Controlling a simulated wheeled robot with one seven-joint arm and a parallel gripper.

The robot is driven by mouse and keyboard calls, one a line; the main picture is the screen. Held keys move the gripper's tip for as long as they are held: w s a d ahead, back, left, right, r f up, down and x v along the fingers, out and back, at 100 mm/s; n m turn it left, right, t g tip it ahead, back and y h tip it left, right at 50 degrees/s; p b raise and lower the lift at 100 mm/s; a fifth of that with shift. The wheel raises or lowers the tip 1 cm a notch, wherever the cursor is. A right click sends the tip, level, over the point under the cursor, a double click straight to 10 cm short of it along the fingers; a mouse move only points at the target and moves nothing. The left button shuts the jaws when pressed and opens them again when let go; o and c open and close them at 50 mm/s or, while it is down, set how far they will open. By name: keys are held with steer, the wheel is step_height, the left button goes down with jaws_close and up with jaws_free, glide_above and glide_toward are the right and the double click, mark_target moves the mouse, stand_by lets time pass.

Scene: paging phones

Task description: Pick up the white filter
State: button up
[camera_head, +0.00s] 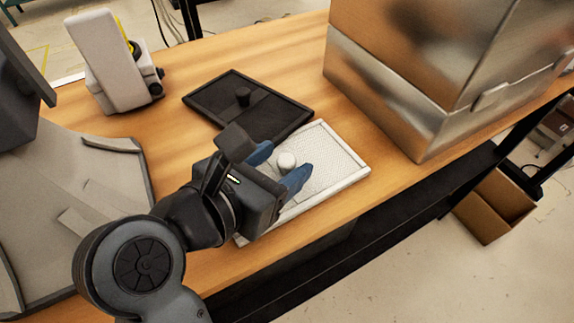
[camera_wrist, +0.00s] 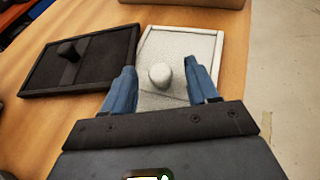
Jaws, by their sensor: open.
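The white filter (camera_head: 335,160) is a flat framed panel with a mesh face and a round white knob. It lies on the wooden table near its front edge. My gripper (camera_head: 278,166) is open above it, with its blue fingers on either side of the knob in the head view. In the wrist view the white filter (camera_wrist: 200,45) lies ahead, and its knob shows between the spread fingers of my gripper (camera_wrist: 163,88). I cannot tell whether the fingers touch it. My gripper and arm hide the filter's near part.
A black filter (camera_head: 215,98) with a black knob lies just behind the white one. A large metal box (camera_head: 375,95) stands to the right. A white device (camera_head: 110,60) stands at the back left, and a grey machine (camera_head: 45,190) at the left. Bare table (camera_head: 265,50) shows behind the black filter.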

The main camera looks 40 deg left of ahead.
steer(key=shift+w+f, duration=0.1)
steer(key=shift+w, duration=0.15)
steer(key=shift+c, duration=0.2)
jaws_close()
